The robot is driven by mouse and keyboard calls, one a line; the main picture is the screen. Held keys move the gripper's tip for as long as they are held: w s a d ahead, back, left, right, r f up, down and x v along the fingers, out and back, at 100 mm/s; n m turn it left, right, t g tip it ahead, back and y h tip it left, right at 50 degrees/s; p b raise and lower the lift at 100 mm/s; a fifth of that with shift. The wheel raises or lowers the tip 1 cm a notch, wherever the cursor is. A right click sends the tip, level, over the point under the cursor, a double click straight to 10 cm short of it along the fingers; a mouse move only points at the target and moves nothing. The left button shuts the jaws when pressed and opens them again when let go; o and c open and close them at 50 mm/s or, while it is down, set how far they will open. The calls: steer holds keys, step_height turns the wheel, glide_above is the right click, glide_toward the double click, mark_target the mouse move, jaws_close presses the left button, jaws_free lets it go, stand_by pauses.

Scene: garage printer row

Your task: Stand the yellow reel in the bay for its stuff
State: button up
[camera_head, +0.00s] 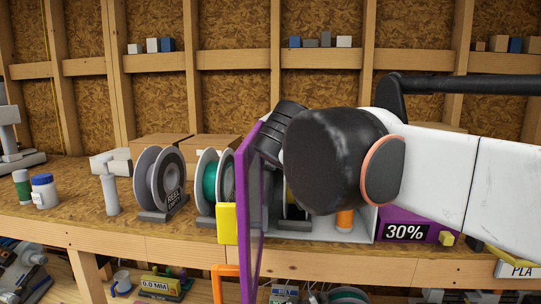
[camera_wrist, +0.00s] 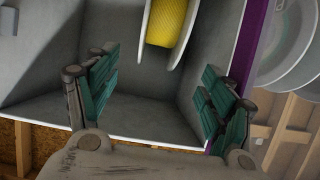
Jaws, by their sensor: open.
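The yellow reel (camera_wrist: 170,22), with pale flanges, shows at the top of the wrist view inside a grey-walled box. Its far end is cut off by the frame. My gripper (camera_wrist: 160,88) is open, its teal-padded fingers spread wide, with nothing between them and the reel beyond the tips. In the head view the purple box (camera_head: 404,225), marked 30%, stands on the bench with its purple door (camera_head: 248,200) swung open. My dark wrist covers most of the opening, hiding the fingers and most of the reel. A PLA label (camera_head: 521,271) shows at the far right; its bay is mostly cut off.
A grey reel (camera_head: 143,182) and a green reel (camera_head: 209,182) stand left of the door. An orange cylinder (camera_head: 345,219) is at the box's opening. The open door borders my arm closely.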

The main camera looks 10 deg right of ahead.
steer(key=b+x, duration=0.5)
steer(key=x, duration=0.8)
steer(key=shift+f, duration=0.15)
steer(key=c, duration=1.6)
steer(key=shift+r+p, duration=1.3)
steer(key=shift+r, duration=0.5)
steer(key=shift+c, duration=0.2)
steer(key=s+a+p, duration=0.2)
steer(key=s+a, duration=0.1)
steer(key=s, duration=0.6)
steer(key=s+a+p, duration=0.1)
steer(key=s+a, duration=0.2)
steer(key=s, duration=0.7)
steer(key=shift+p, duration=0.35)
